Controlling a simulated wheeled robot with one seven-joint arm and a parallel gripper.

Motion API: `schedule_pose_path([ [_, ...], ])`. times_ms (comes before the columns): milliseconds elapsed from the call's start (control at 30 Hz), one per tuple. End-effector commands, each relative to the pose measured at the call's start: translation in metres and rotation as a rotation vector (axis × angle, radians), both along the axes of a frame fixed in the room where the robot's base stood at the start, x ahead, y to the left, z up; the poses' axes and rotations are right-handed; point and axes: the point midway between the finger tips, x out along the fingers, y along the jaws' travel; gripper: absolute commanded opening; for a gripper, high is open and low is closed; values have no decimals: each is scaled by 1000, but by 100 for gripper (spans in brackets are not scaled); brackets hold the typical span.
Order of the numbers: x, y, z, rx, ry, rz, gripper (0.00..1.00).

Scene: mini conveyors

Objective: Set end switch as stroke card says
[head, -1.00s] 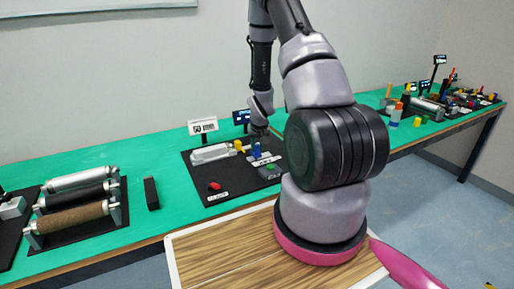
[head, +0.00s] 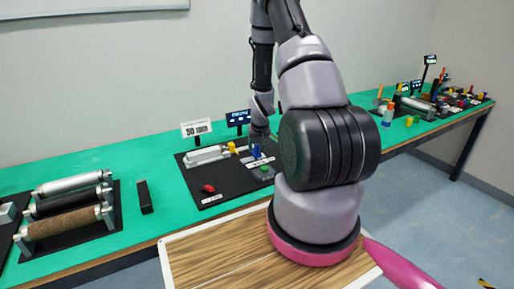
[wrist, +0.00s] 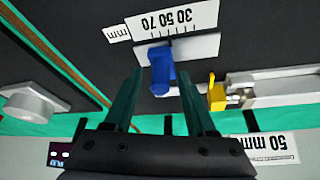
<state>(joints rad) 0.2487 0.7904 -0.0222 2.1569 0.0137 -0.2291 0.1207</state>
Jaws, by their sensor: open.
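The blue end switch (wrist: 162,72) stands on a light plate beside a scale (wrist: 175,22) marked 30, 50 and 70 mm. I cannot tell exactly which mark it is at. It also shows in the head view (head: 256,152). The stroke card (wrist: 272,146) reads 50 mm and stands behind the cylinder (head: 205,156). The yellow rod end (wrist: 216,93) is to the right of the switch in the wrist view. My gripper (wrist: 158,78) is open, its fingers spread on either side of the blue switch, apparently without touching it.
A red piece (head: 208,188) and a green button (head: 264,167) are on the black board (head: 225,198). A dark display (head: 238,118) stands behind it. Rollers (head: 65,205) and a black bar (head: 145,197) lie left; more stations (head: 430,105) stand far right.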

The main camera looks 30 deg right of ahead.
Motion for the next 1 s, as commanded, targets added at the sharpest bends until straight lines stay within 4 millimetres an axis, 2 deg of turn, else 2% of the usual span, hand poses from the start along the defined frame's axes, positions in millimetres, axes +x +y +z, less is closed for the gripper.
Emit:
schedule_pose_path([
  [167,-7,2,20,-1,-3,0,56],
  [400,-24,7,64,-1,-4,-1,56],
  [600,-35,10,90,-1,-3,0,56],
  [767,-39,11,98,0,-1,0,56],
  [1000,-39,11,99,0,0,0,56],
])
